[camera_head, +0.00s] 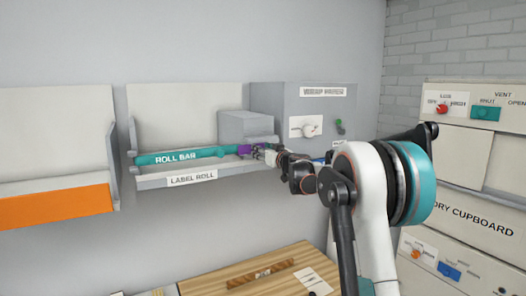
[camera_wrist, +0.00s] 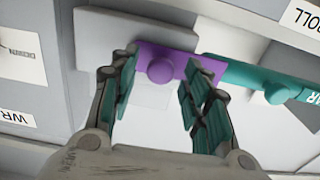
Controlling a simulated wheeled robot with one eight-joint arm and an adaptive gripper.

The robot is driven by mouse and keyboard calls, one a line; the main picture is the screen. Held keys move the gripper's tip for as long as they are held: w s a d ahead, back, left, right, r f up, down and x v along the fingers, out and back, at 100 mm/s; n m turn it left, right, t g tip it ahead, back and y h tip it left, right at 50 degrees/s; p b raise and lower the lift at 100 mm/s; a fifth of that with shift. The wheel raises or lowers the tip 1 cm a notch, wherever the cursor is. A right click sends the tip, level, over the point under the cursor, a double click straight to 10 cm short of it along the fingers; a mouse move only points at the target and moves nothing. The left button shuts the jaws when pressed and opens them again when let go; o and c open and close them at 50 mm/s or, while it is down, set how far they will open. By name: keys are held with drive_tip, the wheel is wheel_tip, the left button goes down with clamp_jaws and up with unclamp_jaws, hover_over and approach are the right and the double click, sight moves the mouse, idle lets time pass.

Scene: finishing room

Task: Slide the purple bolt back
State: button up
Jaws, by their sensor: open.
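The purple bolt (camera_wrist: 186,64) is a flat purple plate with a round purple knob (camera_wrist: 162,71) on it. It sits at the end of the teal roll bar (camera_wrist: 238,76), against a grey block. In the head view the bolt (camera_head: 258,148) is small and partly hidden by my gripper (camera_head: 276,155). The roll bar (camera_head: 180,156) runs left from it above the label roll tray. In the wrist view my gripper (camera_wrist: 160,78) is open, with one finger on each side of the knob. I cannot tell whether either finger touches it.
The label roll tray (camera_head: 158,184) has a raised left side wall. An orange-fronted shelf (camera_head: 55,207) is at left. A wooden board (camera_head: 240,277) lies below; cupboards (camera_head: 468,215) stand at right.

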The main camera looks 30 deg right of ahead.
clamp_jaws()
drive_tip(key=d+b, duration=0.1)
drive_tip(key=d, duration=0.4)
drive_tip(key=shift+d+r+b, duration=0.1)
drive_tip(key=shift+d+b, duration=0.2)
drive_tip(key=shift+d, duration=0.05)
drive_tip(key=shift+c, duration=1.2)
unclamp_jaws()
drive_tip(key=shift+d, duration=0.1)
drive_tip(key=shift+o, duration=1.2)
drive_tip(key=shift+w+d, duration=0.1)
drive_tip(key=shift+d, duration=0.1)
drive_tip(key=shift+a, duration=0.15)
